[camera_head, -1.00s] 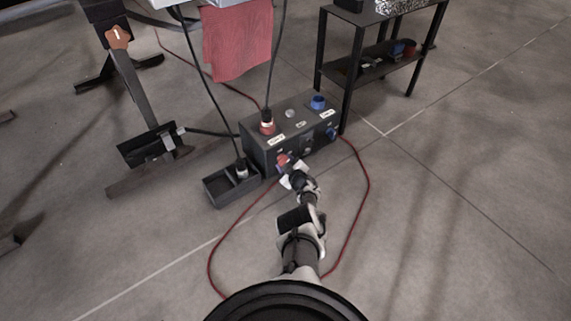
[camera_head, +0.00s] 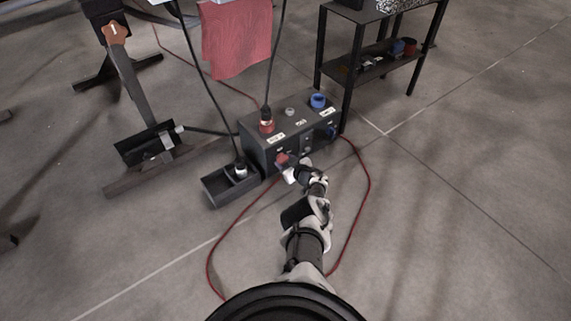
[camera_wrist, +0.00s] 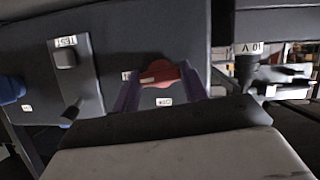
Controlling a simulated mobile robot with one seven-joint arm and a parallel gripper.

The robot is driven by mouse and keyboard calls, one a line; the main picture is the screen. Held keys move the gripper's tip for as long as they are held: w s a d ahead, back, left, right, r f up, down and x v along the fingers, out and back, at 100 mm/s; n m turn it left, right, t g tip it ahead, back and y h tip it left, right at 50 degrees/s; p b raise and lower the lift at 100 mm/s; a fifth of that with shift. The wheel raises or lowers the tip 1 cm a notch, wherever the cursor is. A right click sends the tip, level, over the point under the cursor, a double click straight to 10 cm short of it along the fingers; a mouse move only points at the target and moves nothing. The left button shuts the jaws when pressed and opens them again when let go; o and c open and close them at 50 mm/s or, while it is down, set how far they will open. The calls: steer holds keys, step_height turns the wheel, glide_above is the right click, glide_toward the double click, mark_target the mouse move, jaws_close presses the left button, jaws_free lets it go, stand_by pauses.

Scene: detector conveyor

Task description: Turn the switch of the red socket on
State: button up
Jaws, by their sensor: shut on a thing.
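The dark socket box (camera_head: 262,154) stands on the floor. The red socket (camera_head: 266,127) is on its top left with a black plug in it. The red switch (camera_head: 281,158) is on the front face below it. My gripper (camera_head: 287,167) is at this switch. In the wrist view the red switch (camera_wrist: 160,73) sits between the two fingers of my gripper (camera_wrist: 161,84), which is shut on it. The switch handle lies slightly tilted there, with a pale mark on it. Small labels beside it are partly legible.
A blue socket (camera_head: 318,101) is on the box's right top, and a blue switch (camera_head: 332,132) is on its front right. A black tray (camera_head: 215,196) stands at the left. A red cable (camera_head: 369,187) loops around on the floor. A shelf (camera_head: 375,71) stands behind right.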

steer(key=shift+m+y+b, duration=0.3)
steer(key=shift+m, duration=0.1)
stand_by(0.3)
steer(key=o, duration=1)
steer(key=shift+g, duration=0.3)
steer(key=shift+s+d+r+p, duration=0.25)
steer(key=shift+r+p, duration=0.1)
steer(key=shift+p, duration=0.25)
steer(key=p+v, duration=1.2)
steer(key=v, duration=0.1)
steer(key=shift+s+f, duration=0.1)
steer(key=shift+f, duration=0.1)
